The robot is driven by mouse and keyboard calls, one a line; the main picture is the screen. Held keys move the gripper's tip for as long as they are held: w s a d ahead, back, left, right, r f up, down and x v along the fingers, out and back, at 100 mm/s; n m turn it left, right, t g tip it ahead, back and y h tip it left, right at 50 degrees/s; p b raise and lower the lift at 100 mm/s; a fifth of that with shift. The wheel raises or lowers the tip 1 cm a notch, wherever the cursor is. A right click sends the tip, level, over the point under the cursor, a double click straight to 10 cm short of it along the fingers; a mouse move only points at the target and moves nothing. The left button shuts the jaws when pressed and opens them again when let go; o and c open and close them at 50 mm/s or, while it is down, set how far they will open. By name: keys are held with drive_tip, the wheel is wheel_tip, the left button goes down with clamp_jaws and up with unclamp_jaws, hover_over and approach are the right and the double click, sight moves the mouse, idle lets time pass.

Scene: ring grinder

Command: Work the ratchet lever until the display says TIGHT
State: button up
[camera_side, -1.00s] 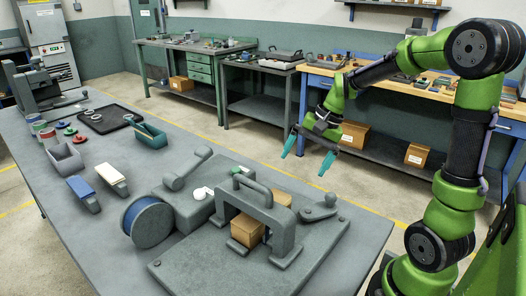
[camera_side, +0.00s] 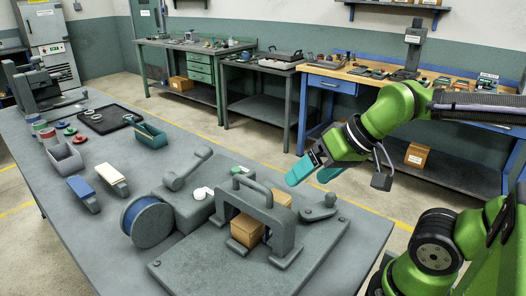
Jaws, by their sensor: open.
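A grey lever arm (camera_side: 188,168) with rounded ends slants up from the grey housing beside the blue spool (camera_side: 147,222). A second, smaller grey lever (camera_side: 318,207) sits on the right side of the grey base plate (camera_side: 210,262). I cannot tell which is the ratchet lever. No readable display shows. My gripper (camera_side: 314,172) has teal fingers and is open and empty. In the picture it is above and right of the grey arch frame (camera_side: 283,226), apart from both levers.
A brown block (camera_side: 247,231) sits under the arch. White-topped and blue-topped blocks (camera_side: 84,190), a grey bin (camera_side: 65,157), a teal holder (camera_side: 152,136) and a black tray (camera_side: 107,118) lie to the left.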

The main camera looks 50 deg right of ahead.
drive_tip(key=shift+w+f+g, duration=0.1)
drive_tip(key=shift+f+g, duration=0.2)
drive_tip(key=shift+f, duration=0.1)
drive_tip(key=shift+c, duration=1.1)
drive_tip(key=shift+n+g+h, duration=0.3)
drive_tip(key=shift+g, duration=0.6)
drive_tip(key=w+r, duration=0.1)
drive_tip(key=w, duration=0.3)
drive_tip(key=w+r, duration=0.1)
drive_tip(key=w, duration=0.4)
drive_tip(key=w+d+r, duration=0.1)
drive_tip(key=w, duration=0.4)
drive_tip(key=shift+d+r, duration=0.1)
drive_tip(key=shift+r, duration=0.1)
clamp_jaws()
drive_tip(key=w+r+n+h, duration=0.1)
drive_tip(key=w+r, duration=0.1)
drive_tip(key=w, duration=0.8)
drive_tip(key=w+d+r+n+g+h, duration=0.1)
drive_tip(key=w+r+n, duration=0.1)
drive_tip(key=w, duration=0.9)
drive_tip(key=shift+h, duration=0.3)
drive_tip(key=shift+d, duration=0.1)
